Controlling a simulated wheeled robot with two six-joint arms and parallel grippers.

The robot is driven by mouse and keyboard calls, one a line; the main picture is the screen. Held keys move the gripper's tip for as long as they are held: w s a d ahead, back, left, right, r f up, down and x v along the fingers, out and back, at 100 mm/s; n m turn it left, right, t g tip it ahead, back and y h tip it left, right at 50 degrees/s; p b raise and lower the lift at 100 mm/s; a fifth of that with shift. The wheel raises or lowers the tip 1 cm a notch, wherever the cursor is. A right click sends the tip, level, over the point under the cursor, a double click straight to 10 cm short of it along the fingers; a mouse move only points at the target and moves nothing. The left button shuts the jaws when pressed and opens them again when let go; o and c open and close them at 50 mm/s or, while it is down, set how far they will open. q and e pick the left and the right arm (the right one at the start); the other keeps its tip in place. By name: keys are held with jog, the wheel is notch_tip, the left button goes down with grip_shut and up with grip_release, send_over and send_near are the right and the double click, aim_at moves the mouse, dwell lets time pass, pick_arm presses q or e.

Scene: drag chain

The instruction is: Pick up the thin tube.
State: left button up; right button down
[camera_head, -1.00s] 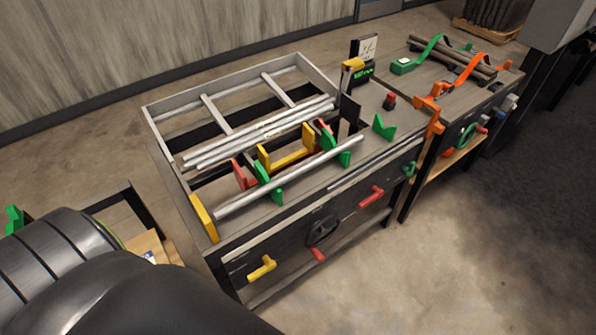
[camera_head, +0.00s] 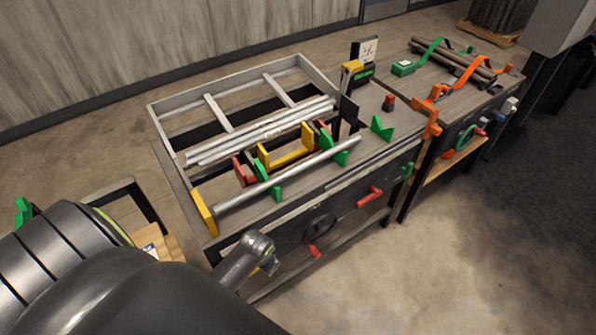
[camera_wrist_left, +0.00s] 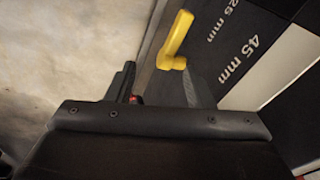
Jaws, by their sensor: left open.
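A single thin grey tube (camera_head: 300,168) lies across green V-shaped supports (camera_head: 262,170) along the front of the workbench. Several more pale tubes (camera_head: 260,130) lie together across the frame behind it; I cannot tell which tube is meant. A part of my arm, likely the left wrist, hangs in front of the bench, below the single tube and apart from it. In the left wrist view my left gripper (camera_wrist_left: 160,85) is open and empty, its two dark fingers apart. A yellow handle (camera_wrist_left: 175,42) shows beyond the fingertips. My right gripper is not in view.
A yellow end stop (camera_head: 204,212) stands at the bench's left end. Red crank handles (camera_head: 370,196) stick out from its dark front. An orange clamp (camera_head: 428,118) stands to the right, by a second bench with brown rods (camera_head: 467,66). The floor in front is clear.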

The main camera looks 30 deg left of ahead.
pick_arm(q)
jog(key=w+r+m, duration=0.1)
jog(key=w+r, duration=0.7)
jog(key=r, duration=0.3)
jog(key=w+r+m+y, duration=0.1)
jog(key=w+r, duration=0.6)
jog(key=r, duration=0.4)
jog(key=w+r+m, duration=0.1)
jog(key=w+r, duration=0.7)
jog(key=r, duration=0.3)
send_over(293, 170)
jog(key=d, duration=0.2)
notch_tip(293, 170, down, 12)
jog(key=shift+s+a+f+g+p, duration=0.25)
jog(key=shift+a+f+g+p, duration=0.15)
jog(key=shift+f+p, duration=0.1)
jog(key=shift+x, duration=2)
grip_shut()
